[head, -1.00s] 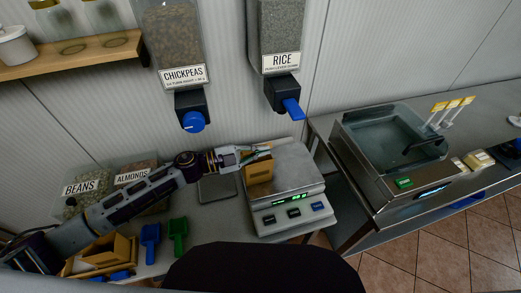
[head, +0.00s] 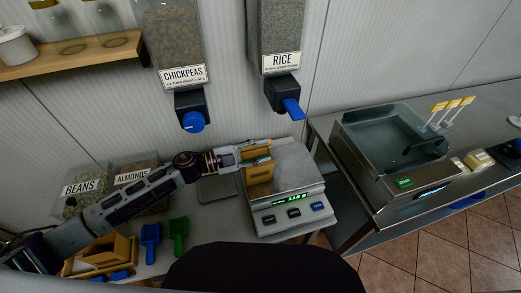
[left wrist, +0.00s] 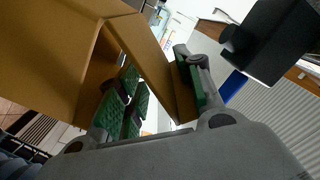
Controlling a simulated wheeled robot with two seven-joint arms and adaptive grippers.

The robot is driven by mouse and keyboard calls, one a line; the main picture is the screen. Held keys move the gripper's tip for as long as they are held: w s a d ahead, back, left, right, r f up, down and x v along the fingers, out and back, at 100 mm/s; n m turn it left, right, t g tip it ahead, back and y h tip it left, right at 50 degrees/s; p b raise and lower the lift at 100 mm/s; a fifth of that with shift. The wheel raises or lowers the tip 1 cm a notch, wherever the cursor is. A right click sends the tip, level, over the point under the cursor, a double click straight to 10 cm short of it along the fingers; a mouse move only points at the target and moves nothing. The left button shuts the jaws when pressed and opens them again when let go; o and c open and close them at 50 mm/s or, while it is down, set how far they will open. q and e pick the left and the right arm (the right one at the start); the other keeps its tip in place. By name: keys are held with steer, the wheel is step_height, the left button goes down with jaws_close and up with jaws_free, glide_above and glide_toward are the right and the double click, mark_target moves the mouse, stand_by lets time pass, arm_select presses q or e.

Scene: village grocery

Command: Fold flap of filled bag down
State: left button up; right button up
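The bag (head: 260,174) is a small brown paper bag standing on the left part of the scale's (head: 295,168) steel plate. My left gripper (head: 256,153) is at the top of the bag, with its fingers spread apart. In the left wrist view the bag (left wrist: 45,60) fills the left side, and a brown panel, seemingly its flap, slants down between the green-padded fingers (left wrist: 160,90). The fingers do not look closed on it. The bag's contents are hidden. My right gripper is not in view.
Chickpeas (head: 172,45) and rice (head: 278,35) dispensers hang above the counter. Blue (head: 150,235) and green (head: 178,230) scoops lie left of the scale. Beans (head: 82,190) and almonds (head: 135,175) bins stand behind my left arm. A glass-topped steel unit (head: 395,150) stands right.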

arm_select(q)
steer(key=v, duration=1.1)
steer(key=shift+a, duration=0.3)
steer(key=shift+s, duration=0.1)
stand_by(0.6)
